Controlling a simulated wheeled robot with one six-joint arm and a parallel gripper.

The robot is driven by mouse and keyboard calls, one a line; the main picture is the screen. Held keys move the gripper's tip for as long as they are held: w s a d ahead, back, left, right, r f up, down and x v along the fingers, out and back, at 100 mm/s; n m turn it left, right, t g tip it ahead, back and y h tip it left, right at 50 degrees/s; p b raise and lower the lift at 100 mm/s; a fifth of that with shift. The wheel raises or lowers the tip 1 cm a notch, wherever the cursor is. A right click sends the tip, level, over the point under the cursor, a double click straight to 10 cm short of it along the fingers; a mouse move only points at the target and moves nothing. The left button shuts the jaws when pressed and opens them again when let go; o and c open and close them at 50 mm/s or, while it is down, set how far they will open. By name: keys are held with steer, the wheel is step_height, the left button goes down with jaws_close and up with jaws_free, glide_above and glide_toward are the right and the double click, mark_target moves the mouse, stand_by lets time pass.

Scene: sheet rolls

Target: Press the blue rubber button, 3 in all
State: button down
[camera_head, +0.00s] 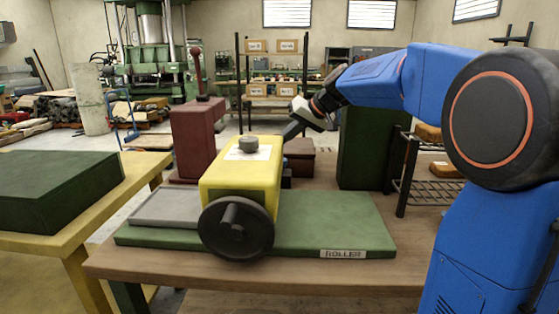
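My arm reaches in from the right, and my gripper (292,130) points down and left at the rear right of the yellow roller machine (243,178). The gripper's fingers look small and dark, and I cannot tell whether they are open or shut. I see no clear blue rubber button. A small blue patch (287,178) shows at the right edge of the yellow body, mostly hidden behind it, and I cannot tell whether it is the button. The machine has a dark crank wheel (262,228) in front and a dark knob (248,144) on top.
The machine stands on a green base plate (335,225) labelled ROLLER, on a wooden table (150,262). A grey tray (162,209) lies at left. A dark red lever machine (194,140) stands behind left, and a green block (363,148) behind right. A yellow table (60,238) stands left.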

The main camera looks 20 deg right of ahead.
steer(key=shift+f, duration=1.35)
steer(key=shift+f, duration=1.35)
stand_by(2.5)
steer(key=shift+r, duration=1.4)
steer(key=shift+r, duration=0.1)
steer(key=shift+r, duration=2.4)
